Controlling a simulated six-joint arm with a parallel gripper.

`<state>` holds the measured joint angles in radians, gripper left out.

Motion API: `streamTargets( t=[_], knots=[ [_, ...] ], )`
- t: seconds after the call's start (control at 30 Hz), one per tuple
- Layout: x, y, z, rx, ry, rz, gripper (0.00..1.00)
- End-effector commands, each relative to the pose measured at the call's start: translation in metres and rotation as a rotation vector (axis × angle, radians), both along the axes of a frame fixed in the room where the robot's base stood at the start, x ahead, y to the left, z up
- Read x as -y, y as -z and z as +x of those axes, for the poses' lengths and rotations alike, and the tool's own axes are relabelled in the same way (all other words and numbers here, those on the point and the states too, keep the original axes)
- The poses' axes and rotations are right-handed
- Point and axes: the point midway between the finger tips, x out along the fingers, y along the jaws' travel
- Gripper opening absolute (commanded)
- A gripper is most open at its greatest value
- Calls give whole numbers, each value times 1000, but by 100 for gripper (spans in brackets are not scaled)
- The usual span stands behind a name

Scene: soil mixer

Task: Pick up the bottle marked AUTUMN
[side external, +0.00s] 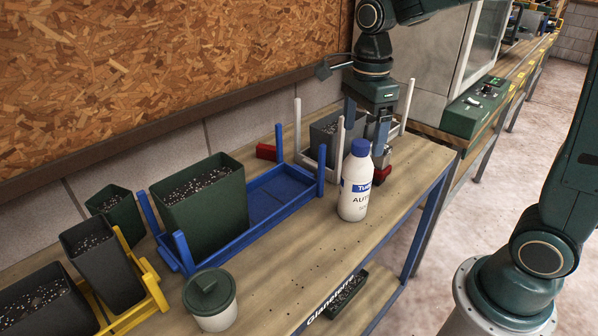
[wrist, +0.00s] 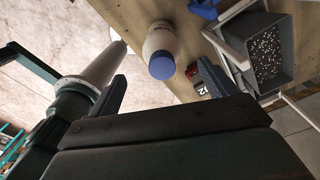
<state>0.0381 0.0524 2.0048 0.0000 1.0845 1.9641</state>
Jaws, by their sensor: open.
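The bottle marked AUTUMN (side external: 355,184) is white with a blue cap and a blue label band. It stands upright near the front edge of the wooden bench (side external: 290,237); only part of its lettering shows. In the wrist view the bottle (wrist: 161,41) appears cap-first, beyond and between my fingers. My gripper (side external: 366,142) is open and empty, behind the bottle in the side view. It also shows in the wrist view (wrist: 160,88), with a finger on each side. I cannot tell how far the fingertips are from the bottle.
A grey pot of soil (side external: 325,132) in a white-posted rack stands close beside my gripper. A blue rack (side external: 262,192) holds a large green pot (side external: 205,210). A lidded tub (side external: 211,300) stands at the front left. Bare bench lies left of the bottle.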

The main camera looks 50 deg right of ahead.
Motion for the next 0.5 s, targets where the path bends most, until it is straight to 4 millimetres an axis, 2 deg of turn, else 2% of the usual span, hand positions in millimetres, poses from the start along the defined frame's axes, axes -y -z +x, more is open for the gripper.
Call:
streamTargets(
  t=[0.1, 0.5],
  knots=[
    [0, 9, 0, -1, 0, 0, 84],
    [1, 18, 0, -1, 0, 0, 84]
  ],
)
